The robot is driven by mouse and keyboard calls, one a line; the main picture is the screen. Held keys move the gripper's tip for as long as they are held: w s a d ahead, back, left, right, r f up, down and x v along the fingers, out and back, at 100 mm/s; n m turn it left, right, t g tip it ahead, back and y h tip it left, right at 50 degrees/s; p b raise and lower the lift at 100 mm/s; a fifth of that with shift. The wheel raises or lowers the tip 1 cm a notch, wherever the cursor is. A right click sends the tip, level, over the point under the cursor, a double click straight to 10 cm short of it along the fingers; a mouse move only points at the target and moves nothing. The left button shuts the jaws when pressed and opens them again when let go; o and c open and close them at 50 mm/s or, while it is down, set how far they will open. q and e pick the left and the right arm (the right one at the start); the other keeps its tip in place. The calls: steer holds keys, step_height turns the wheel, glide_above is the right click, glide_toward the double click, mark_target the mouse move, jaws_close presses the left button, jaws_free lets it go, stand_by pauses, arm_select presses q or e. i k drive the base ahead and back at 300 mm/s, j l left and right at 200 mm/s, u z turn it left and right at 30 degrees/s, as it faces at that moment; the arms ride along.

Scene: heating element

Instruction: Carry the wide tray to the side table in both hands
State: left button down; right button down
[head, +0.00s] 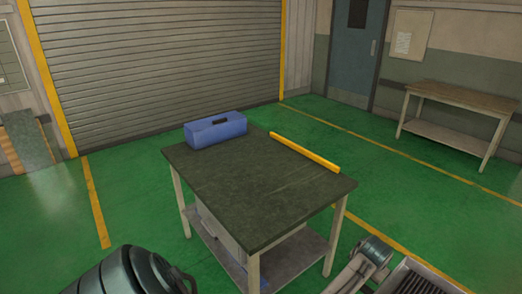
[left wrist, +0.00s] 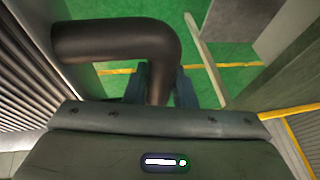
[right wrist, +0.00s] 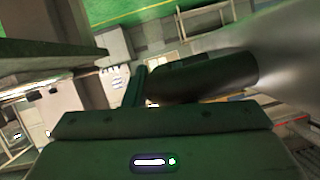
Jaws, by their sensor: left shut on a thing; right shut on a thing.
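In the left wrist view my left gripper (left wrist: 162,88) is shut around a thick dark bent tube (left wrist: 110,40), which looks like a handle of the wide tray. In the right wrist view my right gripper (right wrist: 146,88) is shut at the end of a similar dark bar (right wrist: 205,78); its far finger is hidden. In the head view both gripper tips are out of sight below the frame. A wooden side table (head: 465,95) with a lower shelf stands against the wall at the right.
A dark-topped worktable (head: 250,205) stands close ahead, with a blue toolbox (head: 215,129) and a yellow bar (head: 304,152) along its back edges. Green floor (head: 390,180) with yellow lines is clear between it and the side table. A roller shutter (head: 165,50) closes the back.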

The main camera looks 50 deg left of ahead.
mark_target(262, 171)
steer(key=i+j, duration=0.1)
steer(key=j, duration=1.55)
steer(key=i+j, duration=0.15)
steer(key=j, duration=0.7)
steer(key=i+j, duration=0.1)
steer(key=j, duration=0.75)
steer(key=i+j, duration=0.1)
steer(key=j, duration=1.55)
steer(key=i+z, duration=0.05)
steer(key=i, duration=0.05)
